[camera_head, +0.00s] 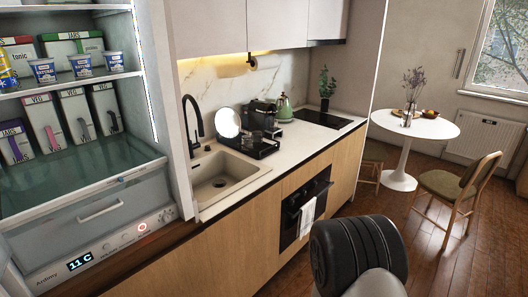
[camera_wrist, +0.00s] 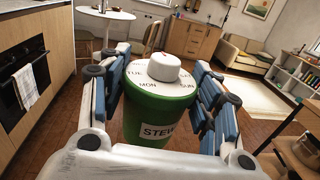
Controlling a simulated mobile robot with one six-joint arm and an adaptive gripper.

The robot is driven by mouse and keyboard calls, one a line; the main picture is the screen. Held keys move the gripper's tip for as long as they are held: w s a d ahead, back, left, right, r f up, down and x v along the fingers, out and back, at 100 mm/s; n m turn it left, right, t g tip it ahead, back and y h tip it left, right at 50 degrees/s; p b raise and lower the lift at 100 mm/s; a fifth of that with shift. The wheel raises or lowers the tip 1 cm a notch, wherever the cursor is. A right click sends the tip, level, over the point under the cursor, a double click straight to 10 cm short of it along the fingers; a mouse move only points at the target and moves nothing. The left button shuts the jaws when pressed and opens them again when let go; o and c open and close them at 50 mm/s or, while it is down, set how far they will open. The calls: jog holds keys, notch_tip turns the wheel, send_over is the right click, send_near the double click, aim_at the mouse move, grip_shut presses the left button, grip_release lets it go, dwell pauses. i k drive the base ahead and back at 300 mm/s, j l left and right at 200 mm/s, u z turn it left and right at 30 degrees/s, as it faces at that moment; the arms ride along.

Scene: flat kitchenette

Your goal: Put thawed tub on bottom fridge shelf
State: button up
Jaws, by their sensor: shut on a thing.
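In the wrist view my gripper (camera_wrist: 160,98) is shut on a green tub (camera_wrist: 146,116) with a label reading STEW. Its white lid carries day names and a round white knob (camera_wrist: 150,68). Blue-padded fingers press on both sides of the tub, which looks clear of the floor. In the head view the open fridge (camera_head: 160,110) stands at the left. Its lowest glass shelf (camera_head: 90,185), above a drawer, is bare in front, with upright VEG boxes (camera_head: 75,115) along the back. The tub and fingers do not show in the head view.
Yogurt cups (camera_head: 80,65) and boxes stand on the fridge shelf above. The drawer (camera_head: 100,212) is closed; the display below reads 11 C. A counter with a sink (camera_head: 220,178) adjoins the fridge. A round table (camera_head: 415,122) and chair (camera_head: 460,185) stand at the right.

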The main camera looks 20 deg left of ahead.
aim_at(107, 157)
jog(key=i+j+u, duration=0.2)
jog(key=u, duration=0.2)
jog(key=i+j+u, duration=0.1)
jog(key=i+u, duration=0.2)
jog(key=u, duration=0.15)
jog(key=i+u, duration=0.55)
jog(key=u, duration=0.3)
